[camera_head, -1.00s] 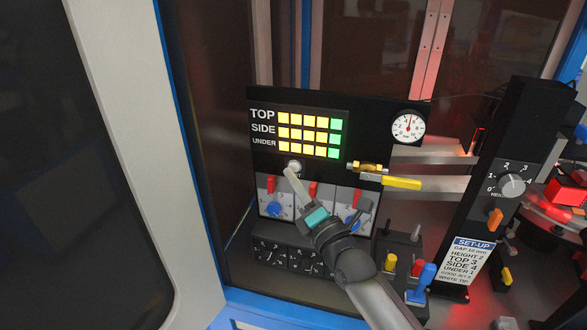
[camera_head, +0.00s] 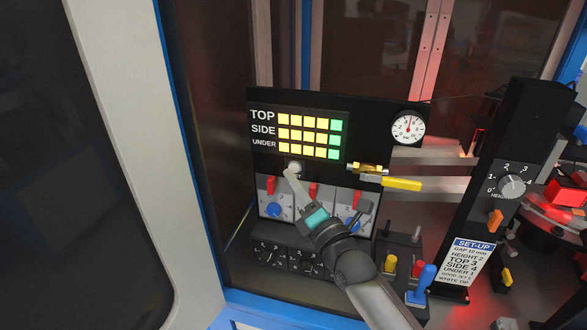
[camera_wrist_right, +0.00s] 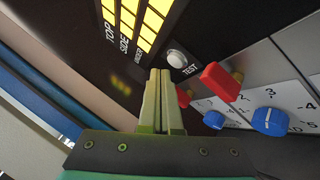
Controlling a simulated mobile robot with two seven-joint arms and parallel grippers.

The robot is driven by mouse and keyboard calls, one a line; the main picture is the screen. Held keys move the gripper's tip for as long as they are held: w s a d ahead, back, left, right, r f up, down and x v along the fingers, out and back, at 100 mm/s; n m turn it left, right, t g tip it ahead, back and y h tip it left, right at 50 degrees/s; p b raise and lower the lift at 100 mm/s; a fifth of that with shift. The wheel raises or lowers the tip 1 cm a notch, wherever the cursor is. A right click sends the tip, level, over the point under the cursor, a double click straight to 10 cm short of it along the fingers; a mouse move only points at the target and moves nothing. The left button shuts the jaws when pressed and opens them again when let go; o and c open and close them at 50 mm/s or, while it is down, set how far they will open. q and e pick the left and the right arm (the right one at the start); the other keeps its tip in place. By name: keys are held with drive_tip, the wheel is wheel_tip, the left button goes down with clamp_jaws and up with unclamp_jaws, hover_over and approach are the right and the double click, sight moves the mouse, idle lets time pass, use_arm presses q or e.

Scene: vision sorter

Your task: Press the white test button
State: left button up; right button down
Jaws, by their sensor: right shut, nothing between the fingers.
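The white test button (camera_head: 296,167) sits on the black panel below the lit indicator rows. In the right wrist view the button (camera_wrist_right: 176,58) shows as a pale round knob beside the word TEST. My right gripper (camera_head: 290,174) is shut and empty, with its pale fingertips just below the button in the head view. In the right wrist view the shut fingertips (camera_wrist_right: 160,73) are close to the button, with a small apparent gap. The head view does not settle whether they touch. My left gripper is not in view.
Red switches (camera_head: 313,189) and blue knobs (camera_head: 274,209) lie close under the button. A yellow-handled valve (camera_head: 401,184) and a gauge (camera_head: 408,127) are to the right. A black post with a set-up card (camera_head: 468,262) stands further right.

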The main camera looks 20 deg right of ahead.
drive_tip(key=shift+w+d, duration=0.1)
idle(0.7)
drive_tip(key=shift+w+d, duration=0.2)
drive_tip(key=shift+w, duration=0.1)
drive_tip(key=shift+w+d, duration=0.2)
drive_tip(key=shift+w, duration=0.15)
idle(0.7)
drive_tip(key=shift+s+a, duration=0.1)
drive_tip(key=shift+s, duration=0.05)
drive_tip(key=shift+s+a+p, duration=0.35)
drive_tip(key=shift+s+p, duration=0.1)
drive_tip(key=shift+s, duration=0.15)
drive_tip(key=s+a+p, duration=0.1)
drive_tip(key=s, duration=0.1)
drive_tip(key=s+a+p, duration=0.1)
drive_tip(key=s, duration=0.1)
drive_tip(key=shift+a+p, duration=0.4)
